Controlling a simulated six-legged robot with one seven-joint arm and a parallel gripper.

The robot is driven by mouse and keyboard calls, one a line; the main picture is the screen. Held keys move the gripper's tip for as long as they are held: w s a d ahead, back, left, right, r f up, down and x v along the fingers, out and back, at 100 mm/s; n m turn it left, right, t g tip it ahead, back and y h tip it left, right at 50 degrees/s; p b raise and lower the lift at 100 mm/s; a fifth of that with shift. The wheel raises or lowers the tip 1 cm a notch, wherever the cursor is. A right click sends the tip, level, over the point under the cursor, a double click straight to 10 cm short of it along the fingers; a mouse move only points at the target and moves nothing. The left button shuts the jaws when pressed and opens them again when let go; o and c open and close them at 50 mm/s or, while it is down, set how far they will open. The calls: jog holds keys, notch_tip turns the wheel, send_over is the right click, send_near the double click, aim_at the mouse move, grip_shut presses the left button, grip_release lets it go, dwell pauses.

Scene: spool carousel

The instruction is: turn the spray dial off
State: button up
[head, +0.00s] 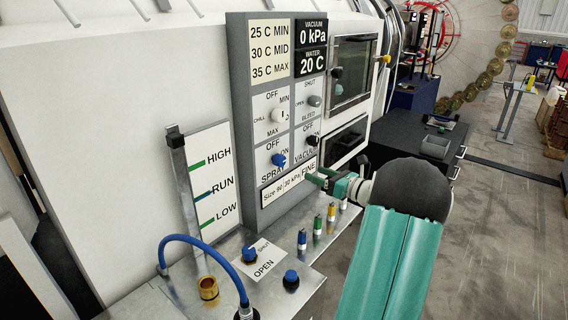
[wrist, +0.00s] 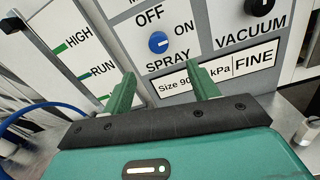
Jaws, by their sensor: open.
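The spray dial (head: 279,160) is a small round blue knob on the lower left of the grey control panel (head: 241,90). It also shows in the wrist view (wrist: 158,42), with OFF printed above it, ON to its right and SPRAY below. A small pale mark shows on its face, but I cannot surely tell which label it points to. My gripper (wrist: 160,73) has two green fingers, open and empty. In the wrist view the dial appears just beyond the gap between the fingertips, apart from them. In the head view my gripper (head: 318,178) is at the panel's lower right.
The black vacuum knob (head: 312,140) is right of the spray dial, with the chill knob (head: 278,115) and bleed knob (head: 314,101) above. A metal shelf (head: 225,255) below bears blue knobs, a blue hose (head: 205,246) and several small coloured-banded posts.

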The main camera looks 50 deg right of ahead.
aim_at(283, 161)
jog(key=w, duration=0.4)
jog(key=w+a, duration=0.1)
jog(key=w, duration=0.8)
jog(key=shift+a, duration=0.35)
jog(key=c, duration=1)
